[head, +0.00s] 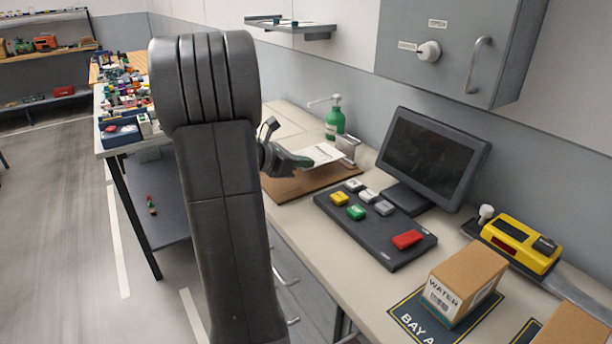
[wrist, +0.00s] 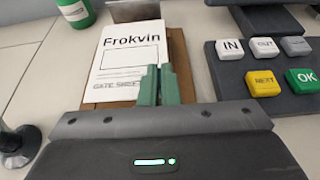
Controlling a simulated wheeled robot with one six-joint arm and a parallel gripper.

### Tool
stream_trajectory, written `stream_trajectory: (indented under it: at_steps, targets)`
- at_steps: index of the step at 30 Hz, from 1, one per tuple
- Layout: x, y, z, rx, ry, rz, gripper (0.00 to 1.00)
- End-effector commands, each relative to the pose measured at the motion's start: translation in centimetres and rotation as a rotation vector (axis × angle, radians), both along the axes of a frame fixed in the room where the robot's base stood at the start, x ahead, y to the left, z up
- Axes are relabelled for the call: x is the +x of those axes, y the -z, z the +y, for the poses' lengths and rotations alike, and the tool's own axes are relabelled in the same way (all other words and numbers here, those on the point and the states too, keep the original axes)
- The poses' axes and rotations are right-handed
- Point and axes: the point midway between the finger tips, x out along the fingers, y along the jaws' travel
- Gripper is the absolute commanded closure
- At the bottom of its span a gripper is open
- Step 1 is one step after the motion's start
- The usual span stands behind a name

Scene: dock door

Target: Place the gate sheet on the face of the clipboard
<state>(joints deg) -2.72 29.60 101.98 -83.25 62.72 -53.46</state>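The gate sheet (wrist: 130,50) is a white page printed "Frokvin" and "GATE SHEET"; in the head view (head: 322,153) it reaches from my fingertips toward the clip. The brown clipboard (head: 290,187) lies on the counter with a metal clip (head: 347,147) at its far end. In the wrist view, brown board (wrist: 181,65) shows along the sheet's right side and below it. My gripper (wrist: 158,72) has its green fingers close together on the sheet's near edge, over the board. The sheet lies over the clipboard; whether it touches the board's face I cannot tell.
A green pump bottle (head: 335,122) stands behind the clipboard. To the right are a dark button panel (head: 375,225), a monitor (head: 430,155), a yellow device (head: 520,243) and a WATER box (head: 465,283). A grey wall cabinet (head: 450,50) hangs above.

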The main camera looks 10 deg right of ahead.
Motion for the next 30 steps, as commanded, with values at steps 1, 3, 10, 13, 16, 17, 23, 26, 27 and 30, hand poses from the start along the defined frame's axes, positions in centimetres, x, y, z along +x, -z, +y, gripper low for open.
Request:
stream_trajectory:
  at_steps: [1, 3, 10, 13, 16, 17, 23, 26, 27, 30]
  targets:
    - [0.0, 0.5, 0.0, 0.0, 0.0, 0.002, 1.0]
    - [0.0, 1.4, 0.0, 0.0, 0.0, 0.003, 1.0]
    - [0.0, 3.9, 0.0, -0.001, -0.001, 0.002, 1.0]
    - [0.0, 3.9, 0.0, -0.001, -0.001, -0.001, 1.0]
    - [0.0, 3.9, 0.0, -0.001, -0.001, -0.001, 1.0]
    - [0.0, 3.9, 0.0, -0.001, -0.001, -0.001, 1.0]
    - [0.0, 4.5, 0.0, 0.0, -0.001, 0.0, 0.95]
    - [0.0, 4.4, 0.0, 0.0, -0.001, 0.0, 0.76]
    - [0.0, 4.4, 0.0, 0.0, 0.0, 0.0, 0.76]
    - [0.0, 4.4, 0.0, 0.0, 0.0, 0.0, 0.76]
